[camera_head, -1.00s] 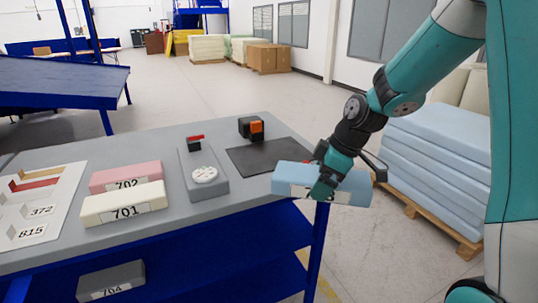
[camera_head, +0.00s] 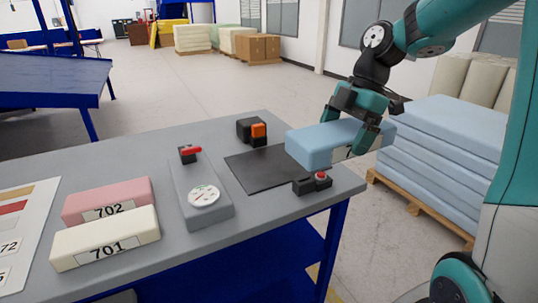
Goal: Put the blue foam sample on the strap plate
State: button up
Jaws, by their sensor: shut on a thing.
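The blue foam sample (camera_head: 312,146) is a light blue block with a partly hidden white label on its near side. My gripper (camera_head: 350,128) is shut on it near its right end, with a finger on each long side. The block is held above the table's right end, over the right part of a flat black plate (camera_head: 253,177), which looks like the strap plate. The foam hides part of that plate. A black block with an orange part (camera_head: 258,132) stands at its far edge, and a black piece with a red button (camera_head: 320,179) at its near right.
A grey device with a white dial (camera_head: 204,196) and a red lever stands left of the plate. Pink sample 702 (camera_head: 105,202) and cream sample 701 (camera_head: 106,240) lie further left. Stacked blue foam slabs (camera_head: 440,135) on a pallet stand right of the table.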

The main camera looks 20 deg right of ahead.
aim_at(277, 163)
jog(key=i, duration=0.95)
